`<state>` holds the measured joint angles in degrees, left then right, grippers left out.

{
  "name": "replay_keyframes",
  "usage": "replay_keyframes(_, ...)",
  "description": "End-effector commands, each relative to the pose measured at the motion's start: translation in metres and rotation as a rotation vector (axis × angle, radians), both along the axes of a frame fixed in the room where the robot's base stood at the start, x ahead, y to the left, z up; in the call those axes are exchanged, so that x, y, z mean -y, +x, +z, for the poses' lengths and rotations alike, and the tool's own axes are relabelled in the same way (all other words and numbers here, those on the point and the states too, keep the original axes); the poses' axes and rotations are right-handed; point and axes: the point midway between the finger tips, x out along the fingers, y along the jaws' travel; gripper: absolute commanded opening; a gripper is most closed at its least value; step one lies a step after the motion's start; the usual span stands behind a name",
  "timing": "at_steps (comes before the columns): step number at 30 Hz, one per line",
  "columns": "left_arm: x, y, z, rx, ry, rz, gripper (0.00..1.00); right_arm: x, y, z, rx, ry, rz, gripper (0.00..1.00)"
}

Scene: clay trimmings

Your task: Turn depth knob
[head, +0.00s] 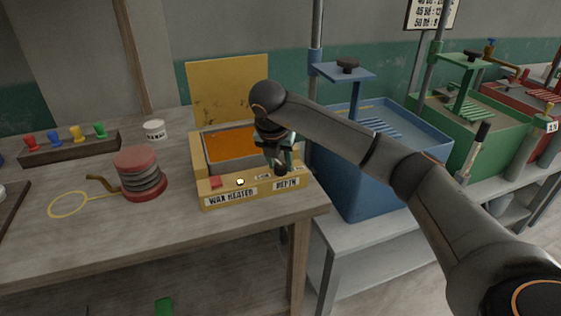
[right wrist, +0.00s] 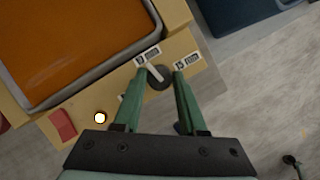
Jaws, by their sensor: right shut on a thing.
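The depth knob (right wrist: 159,77) is a dark round knob with a pale pointer, on the yellow front panel of the wax heater (head: 228,189). In the right wrist view its pointer is aimed up and left, toward the "9 mm" or similar label (right wrist: 147,56); a "15 mm" label (right wrist: 187,61) sits to its right. My right gripper (head: 279,168) reaches down over the panel's right end, and its green fingers (right wrist: 159,75) are shut on the knob, one on each side. In the head view the gripper partly hides the knob. My left gripper is not in view.
The heater's tank of orange wax (head: 230,145) lies behind the panel, with a raised yellow lid (head: 228,90). A red switch (head: 215,182) and a lit lamp (head: 240,181) sit left on the panel. A red-topped stack (head: 139,172) and a blue vat (head: 368,170) flank the heater.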

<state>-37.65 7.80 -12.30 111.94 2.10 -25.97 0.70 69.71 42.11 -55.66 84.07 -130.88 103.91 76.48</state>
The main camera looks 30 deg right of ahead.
Motion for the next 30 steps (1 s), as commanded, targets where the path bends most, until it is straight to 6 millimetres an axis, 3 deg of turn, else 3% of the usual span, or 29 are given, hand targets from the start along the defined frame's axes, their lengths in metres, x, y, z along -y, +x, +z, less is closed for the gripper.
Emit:
replay_keyframes(12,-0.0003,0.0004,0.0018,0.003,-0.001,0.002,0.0,-0.0006,0.001,0.0005,0.0,0.001,-0.163,0.0)
replay_keyframes(27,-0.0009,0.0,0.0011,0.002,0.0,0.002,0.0,-0.0007,0.001,0.0002,0.0,0.001,-0.178,0.0)
replay_keyframes(28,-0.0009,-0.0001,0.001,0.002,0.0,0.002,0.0,-0.0008,0.0009,0.0001,0.0,0.001,-0.178,0.43)
replay_keyframes(30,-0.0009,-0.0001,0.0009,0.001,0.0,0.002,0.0,-0.0008,0.0009,0.0001,0.0,0.001,-0.178,0.51)
